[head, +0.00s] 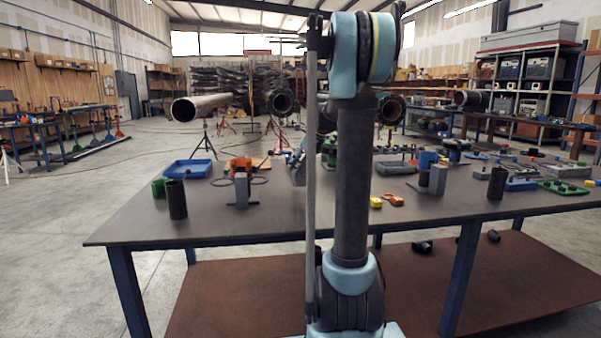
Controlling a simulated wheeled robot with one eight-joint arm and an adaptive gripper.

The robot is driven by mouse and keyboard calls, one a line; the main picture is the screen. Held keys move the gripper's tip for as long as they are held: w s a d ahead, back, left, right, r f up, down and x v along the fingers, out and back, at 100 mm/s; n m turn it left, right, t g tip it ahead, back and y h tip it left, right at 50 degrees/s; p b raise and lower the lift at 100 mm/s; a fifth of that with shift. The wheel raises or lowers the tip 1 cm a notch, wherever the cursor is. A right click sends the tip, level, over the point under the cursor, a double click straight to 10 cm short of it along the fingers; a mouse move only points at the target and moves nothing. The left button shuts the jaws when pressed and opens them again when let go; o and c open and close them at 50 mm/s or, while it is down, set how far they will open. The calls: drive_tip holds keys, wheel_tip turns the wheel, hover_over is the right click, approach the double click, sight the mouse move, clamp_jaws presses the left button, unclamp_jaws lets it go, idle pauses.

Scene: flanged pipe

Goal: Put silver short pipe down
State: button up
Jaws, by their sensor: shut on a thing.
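My gripper is not visible in the head view; my upright arm in the middle covers part of the table behind it. A similar grey cylinder (438,180) stands upright on the right half. I cannot tell which of them, if either, is the silver short pipe. A tilted grey item (297,168) shows partly beside my arm; I cannot tell what it is.
The dark table (270,222) has bare room along its front edge. A black cylinder (176,199) stands at left, another (497,183) at right. A blue tray (187,168) lies at the back left. Yellow and red pieces (392,200) lie right of my arm.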

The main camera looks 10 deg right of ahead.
drive_tip(key=shift+f, duration=0.95)
drive_tip(key=o, duration=1.3)
drive_tip(key=shift+o, duration=0.2)
drive_tip(key=v, duration=1.2)
